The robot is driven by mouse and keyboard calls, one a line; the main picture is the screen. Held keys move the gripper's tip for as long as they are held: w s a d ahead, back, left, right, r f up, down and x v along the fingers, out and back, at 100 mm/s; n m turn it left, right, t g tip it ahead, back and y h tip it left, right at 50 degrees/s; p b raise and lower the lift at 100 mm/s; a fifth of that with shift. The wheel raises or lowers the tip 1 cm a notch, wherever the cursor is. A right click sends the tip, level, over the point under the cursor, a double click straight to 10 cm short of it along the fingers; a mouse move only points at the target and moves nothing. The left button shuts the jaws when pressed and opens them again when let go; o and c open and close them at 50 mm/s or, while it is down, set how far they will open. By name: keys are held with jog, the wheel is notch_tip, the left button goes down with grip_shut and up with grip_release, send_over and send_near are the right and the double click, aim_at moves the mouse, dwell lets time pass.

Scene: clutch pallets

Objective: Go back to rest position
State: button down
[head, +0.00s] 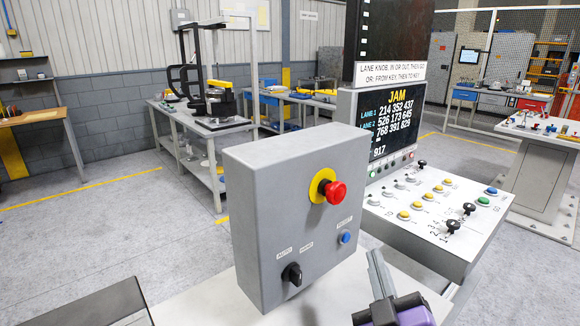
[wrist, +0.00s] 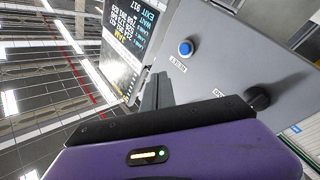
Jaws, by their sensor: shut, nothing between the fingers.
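My gripper (head: 376,258) shows in the head view at the bottom right of centre, its grey fingers pointing up and its purple body below. The fingers are shut and hold nothing. In the wrist view, my gripper (wrist: 157,78) points toward the grey control box. The grey control box (head: 262,205) stands just left of the gripper in the head view. Its front has a red mushroom button (head: 336,192) on a yellow collar, a blue button (head: 345,237) and a black rotary knob (head: 292,274). The fingers appear apart from the blue button, which also shows in the wrist view (wrist: 186,48).
A sloped console (head: 425,240) with knobs and buttons stands right of the box, under a screen (head: 388,125) reading JAM. A workbench (head: 215,128) stands behind at the left. Open floor (head: 90,240) lies at the left.

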jog(key=s+f+m+g, duration=0.2)
jog(key=s+f, duration=0.3)
jog(key=s, duration=0.8)
jog(key=s+d+f+m+g, duration=0.1)
jog(key=s+f, duration=0.4)
jog(key=s, duration=0.8)
jog(key=s+d+f+m+g+y, duration=0.1)
jog(key=s+f, duration=0.4)
jog(key=s, duration=0.8)
jog(key=m+g, duration=0.1)
jog(key=m, duration=0.1)
jog(key=shift+m+g, duration=0.3)
